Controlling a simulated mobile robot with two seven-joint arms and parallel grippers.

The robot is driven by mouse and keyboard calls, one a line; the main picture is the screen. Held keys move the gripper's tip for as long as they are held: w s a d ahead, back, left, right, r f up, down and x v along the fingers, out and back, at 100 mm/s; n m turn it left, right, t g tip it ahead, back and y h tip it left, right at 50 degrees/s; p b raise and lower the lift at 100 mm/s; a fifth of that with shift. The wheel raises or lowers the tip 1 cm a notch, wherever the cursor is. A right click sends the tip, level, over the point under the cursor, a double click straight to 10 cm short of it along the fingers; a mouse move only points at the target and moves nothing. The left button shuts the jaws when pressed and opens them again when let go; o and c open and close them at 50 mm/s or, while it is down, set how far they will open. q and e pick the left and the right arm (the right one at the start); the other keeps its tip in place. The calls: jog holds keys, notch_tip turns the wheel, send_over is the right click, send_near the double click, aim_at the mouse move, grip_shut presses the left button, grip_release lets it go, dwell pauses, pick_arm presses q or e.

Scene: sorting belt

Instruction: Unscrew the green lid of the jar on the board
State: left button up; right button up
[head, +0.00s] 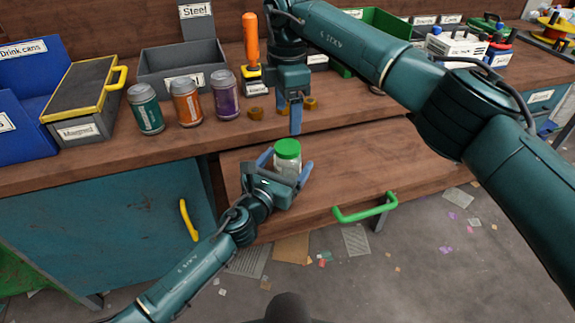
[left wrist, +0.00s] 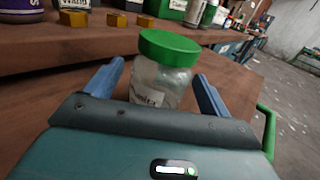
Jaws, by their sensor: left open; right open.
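A clear glass jar (head: 286,163) with a green lid (head: 287,148) stands upright on the pull-out wooden board (head: 350,170). In the left wrist view the jar (left wrist: 158,86) has a white label, and its lid (left wrist: 169,47) sits on top. My left gripper (head: 287,159) is open, with one blue finger on each side of the jar's body. Whether the fingers touch the glass is unclear. My right gripper (head: 295,124) is open and empty, pointing down above and slightly behind the lid, apart from it. Its fingers overlap in the head view.
A green handle (head: 365,209) is on the board's front. The board right of the jar is clear.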

aim_at(287, 146)
pick_arm(q)
jog(key=shift+w+d, duration=0.2)
jog(key=shift+w, duration=0.15)
jog(key=shift+c, duration=0.2)
grip_shut()
pick_arm(e)
jog(key=shift+f, duration=4)
jog(key=c, duration=1.1)
